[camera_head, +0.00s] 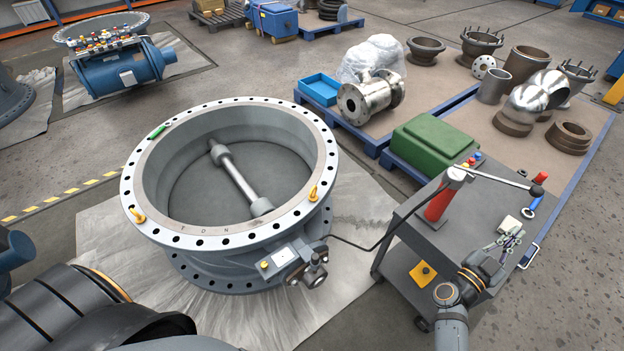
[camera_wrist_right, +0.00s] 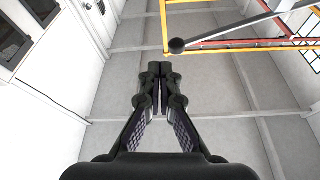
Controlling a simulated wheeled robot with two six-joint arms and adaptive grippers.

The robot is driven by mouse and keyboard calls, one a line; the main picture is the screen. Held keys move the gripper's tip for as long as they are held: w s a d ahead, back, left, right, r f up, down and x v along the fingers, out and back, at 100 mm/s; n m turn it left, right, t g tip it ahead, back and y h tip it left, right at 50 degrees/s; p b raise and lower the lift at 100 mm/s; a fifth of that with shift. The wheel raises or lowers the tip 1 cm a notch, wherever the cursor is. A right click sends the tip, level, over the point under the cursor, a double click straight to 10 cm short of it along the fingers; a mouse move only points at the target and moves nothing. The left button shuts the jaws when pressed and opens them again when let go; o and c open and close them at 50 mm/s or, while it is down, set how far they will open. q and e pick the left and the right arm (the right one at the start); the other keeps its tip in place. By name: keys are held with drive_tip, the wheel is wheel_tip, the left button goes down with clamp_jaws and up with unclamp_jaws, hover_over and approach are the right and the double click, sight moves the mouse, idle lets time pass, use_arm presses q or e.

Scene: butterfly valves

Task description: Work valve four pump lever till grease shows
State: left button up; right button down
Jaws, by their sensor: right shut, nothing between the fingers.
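A red grease pump (camera_head: 437,205) stands on a grey cart at the right. Its long lever (camera_head: 497,181) runs right from the pump head to a black knob (camera_head: 537,190). The knob (camera_wrist_right: 177,45) also shows in the right wrist view, just beyond and slightly right of my fingertips. My right gripper (camera_head: 516,235) is shut and empty, below the knob in the head view; I see no contact. A dark hose (camera_head: 362,246) runs from the cart to the large grey valve (camera_head: 230,185). I cannot read a valve number or make out grease. My left gripper is not in view.
The cart top (camera_head: 462,230) also holds a white block (camera_head: 509,224), a blue-handled item (camera_head: 532,206) and small coloured caps (camera_head: 472,160). A green case (camera_head: 433,143) and metal pipe fittings stand on pallets behind. Open air surrounds the knob in the wrist view.

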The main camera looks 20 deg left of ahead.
wheel_tip(320, 180, up, 9)
drive_tip(key=w+a+n+b, duration=0.1)
drive_tip(key=a+n+b, duration=0.1)
drive_tip(key=shift+w+y, duration=0.2)
drive_tip(key=shift+y, duration=0.2)
wheel_tip(320, 180, up, 4)
drive_tip(key=f+p, duration=0.1)
drive_tip(key=p, duration=0.1)
hover_over(538, 190)
drive_tip(key=s, duration=0.1)
drive_tip(key=shift+s+a+f+b, duration=0.1)
drive_tip(key=shift+a+f+b, duration=0.1)
drive_tip(key=shift+f+b, duration=0.6)
drive_tip(key=shift+s+a+f+b, duration=0.1)
drive_tip(key=shift+a+f+b, duration=0.2)
drive_tip(key=shift+f, duration=0.8)
